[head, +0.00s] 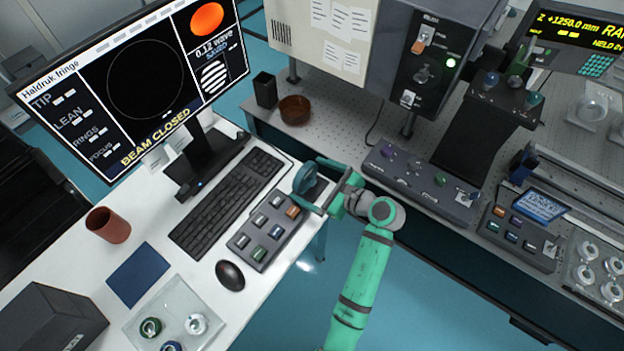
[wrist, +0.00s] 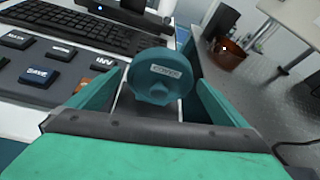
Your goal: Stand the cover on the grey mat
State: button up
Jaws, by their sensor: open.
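The cover (wrist: 160,88) is a dark teal disc with a small label and a knob on its face. It stands upright, face toward the wrist camera, between the spread fingers of my gripper (wrist: 160,98), with a narrow gap to each. In the head view the cover (head: 304,180) is at the right edge of the white desk, by my open gripper (head: 316,186). What lies under its lower rim is hard to make out. I cannot pick out a grey mat for certain; a dark blue mat (head: 138,274) lies on the desk, well to the left.
A grey button panel (head: 266,230) and a black keyboard (head: 228,202) lie left of my gripper. The monitor (head: 130,85) stands behind. Across a gap is the optical table with a brown bowl (head: 295,110) and a control box (head: 418,184).

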jog(key=shift+s+d+r, duration=0.2)
jog(key=shift+d+r, duration=0.05)
jog(key=shift+r, duration=0.05)
jog(key=v, duration=1.1)
jog(key=s+a+r+m+t+y, duration=0.2)
jog(key=s+a+r+m+y, duration=0.1)
jog(key=a, duration=0.4)
jog(key=s+a+r+m+t+y, duration=0.1)
jog(key=s+a+r+m+y, duration=0.15)
jog(key=a, duration=0.35)
jog(key=s+a+r+m+t+h, duration=0.25)
jog(key=s+r+m+t, duration=0.45)
jog(key=m, duration=0.6)
jog(key=s+d+f+m+g+h, duration=0.2)
jog(key=s+f+m+h, duration=0.4)
jog(key=m, duration=0.9)
jog(key=s+d+f+m+g+h, duration=0.1)
jog(key=s+d+f+m+h, duration=0.4)
jog(key=s+m, duration=0.7)
notch_tip(320, 180, down, 2)
jog(key=m+h, duration=0.2)
jog(key=m, duration=0.1)
jog(key=shift+f+g, duration=0.2)
jog(key=shift+g, duration=0.2)
